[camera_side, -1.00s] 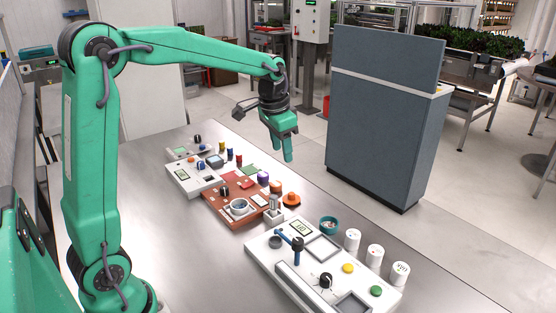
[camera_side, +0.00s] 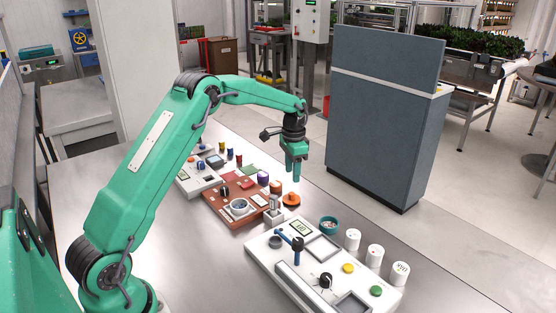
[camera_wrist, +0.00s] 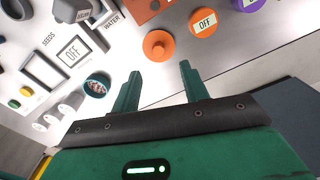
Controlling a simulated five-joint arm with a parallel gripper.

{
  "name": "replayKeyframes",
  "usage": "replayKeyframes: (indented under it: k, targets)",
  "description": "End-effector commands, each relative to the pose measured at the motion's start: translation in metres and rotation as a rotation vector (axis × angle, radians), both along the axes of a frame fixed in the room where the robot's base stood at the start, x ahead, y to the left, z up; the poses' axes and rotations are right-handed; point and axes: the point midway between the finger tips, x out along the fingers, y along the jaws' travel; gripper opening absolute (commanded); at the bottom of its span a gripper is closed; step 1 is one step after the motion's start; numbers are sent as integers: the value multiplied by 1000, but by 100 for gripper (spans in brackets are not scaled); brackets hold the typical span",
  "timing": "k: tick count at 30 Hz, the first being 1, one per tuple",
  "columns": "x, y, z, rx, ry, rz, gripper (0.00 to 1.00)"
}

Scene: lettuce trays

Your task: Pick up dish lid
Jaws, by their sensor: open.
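The dish lid appears to be the orange disc with a knob (camera_side: 291,199) lying on the metal table. In the wrist view the orange lid (camera_wrist: 158,45) lies just beyond the fingertips, between their lines. My green gripper (camera_side: 293,172) points down above the lid, apart from it. In the wrist view its two fingers (camera_wrist: 160,72) are spread with nothing between them. A small teal dish (camera_side: 328,224) with bits inside stands uncovered to the right of the lid; it also shows in the wrist view (camera_wrist: 97,86).
A white panel (camera_side: 262,262) with a blue lever, display and buttons lies in front. White cylinders (camera_side: 375,258) stand along its right side. A brown panel (camera_side: 222,212) and orange- and purple-capped items (camera_side: 275,187) are near the lid. Bare table lies right of the lid.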

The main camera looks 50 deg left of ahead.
Motion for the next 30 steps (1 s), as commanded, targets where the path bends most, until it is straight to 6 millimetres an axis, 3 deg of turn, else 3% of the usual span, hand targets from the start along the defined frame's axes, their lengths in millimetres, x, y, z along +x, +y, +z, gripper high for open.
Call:
replayKeyframes:
  k: [5, 15, 23, 30]
  targets:
    - [0, 0, -2, -1, 1, -1, 45]
    - [0, 0, -25, 0, 2, 0, 45]
    - [0, 0, -29, -1, 1, 0, 45]
    - [-2, -2, -50, -1, 3, 0, 45]
